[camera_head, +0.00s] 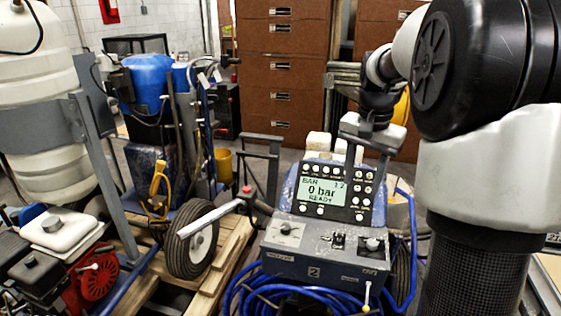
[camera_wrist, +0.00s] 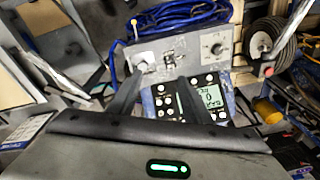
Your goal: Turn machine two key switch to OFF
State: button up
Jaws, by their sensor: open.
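Machine two is the blue-grey unit (camera_head: 325,268) marked "2", with a lit display (camera_head: 323,190) reading "0 bar READY".
Blue hose (camera_head: 250,290) coils below and beside the panel. A wheeled unit with a black tyre (camera_head: 190,243) stands left on a wooden pallet (camera_head: 225,262). A blue-tank machine (camera_head: 150,80) and a red engine (camera_head: 92,280) are farther left. Brown drawers (camera_head: 283,60) stand behind.

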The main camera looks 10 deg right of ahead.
jog(key=w+d+f+m+g, duration=0.1)
jog(key=w+d+f+m, duration=0.2)
jog(key=d+f, duration=0.5)
jog(key=b, duration=0.4)
send_near(373, 241)
jog(key=shift+y, duration=0.3)
notch_tip(373, 241, down, 8)
jog(key=shift+d+f, duration=0.15)
jog(key=c, duration=1.1)
jog(key=shift+o, duration=0.2)
